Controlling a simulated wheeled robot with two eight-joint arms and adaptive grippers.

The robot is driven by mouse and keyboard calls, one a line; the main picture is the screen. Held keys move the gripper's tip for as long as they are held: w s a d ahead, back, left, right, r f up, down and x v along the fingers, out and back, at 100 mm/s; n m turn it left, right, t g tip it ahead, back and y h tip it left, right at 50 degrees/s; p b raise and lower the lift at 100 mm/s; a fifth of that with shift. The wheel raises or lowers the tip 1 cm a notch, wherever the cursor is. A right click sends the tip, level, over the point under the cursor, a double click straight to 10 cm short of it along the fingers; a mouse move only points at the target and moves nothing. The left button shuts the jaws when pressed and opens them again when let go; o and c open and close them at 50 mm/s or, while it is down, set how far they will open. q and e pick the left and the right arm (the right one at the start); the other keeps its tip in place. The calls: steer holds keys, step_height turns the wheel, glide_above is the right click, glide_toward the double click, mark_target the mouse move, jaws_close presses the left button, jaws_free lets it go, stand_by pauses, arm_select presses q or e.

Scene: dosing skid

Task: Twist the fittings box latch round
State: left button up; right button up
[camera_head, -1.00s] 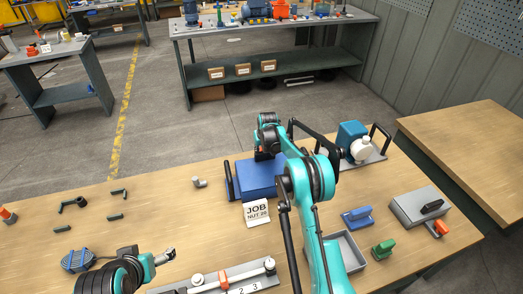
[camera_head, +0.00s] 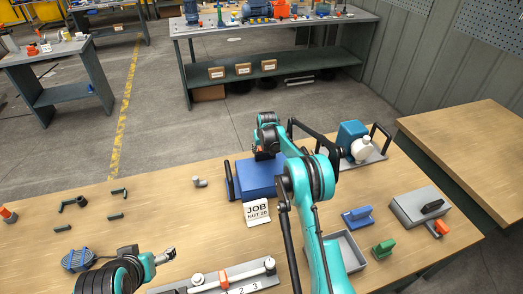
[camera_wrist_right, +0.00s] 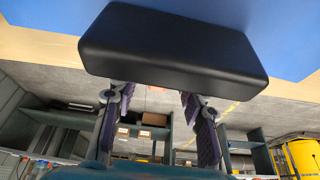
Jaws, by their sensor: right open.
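The blue box (camera_head: 258,181) stands on the bench, partly hidden by my right arm. In the right wrist view a thick black block, which looks like the latch (camera_wrist_right: 172,47), lies against the box's blue face (camera_wrist_right: 285,25). My right gripper (camera_wrist_right: 158,98) is open, its two fingers apart just below the block's lower edge. Whether they touch it I cannot tell. In the head view the right gripper is at the box's far side, its fingertips hidden. My left gripper (camera_head: 171,252) is low at the left, near the bench's front; its jaws are too small to read.
A JOB card (camera_head: 257,213) stands before the box. A grey tray (camera_head: 348,252), blue (camera_head: 357,218) and green (camera_head: 383,249) handled pieces and a grey box (camera_head: 417,206) are on the right. A numbered rail (camera_head: 225,279) lies in front. Small dark fittings lie left.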

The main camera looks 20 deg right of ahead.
steer(key=v, duration=1.2)
steer(key=s+a+r+t, duration=0.1)
steer(key=s+a+r, duration=0.1)
steer(key=s+r, duration=0.6)
steer(key=s+a+r, duration=0.2)
steer(key=s+r, duration=0.3)
steer(key=s, duration=0.7)
steer(key=s+a+f+t, duration=0.1)
steer(key=s+f, duration=0.2)
steer(key=s, duration=0.8)
steer(key=s+a+f, duration=0.1)
steer(key=s+f, duration=0.2)
steer(key=s, duration=0.9)
steer(key=shift+n+t, duration=0.3)
steer(key=shift+t, duration=0.1)
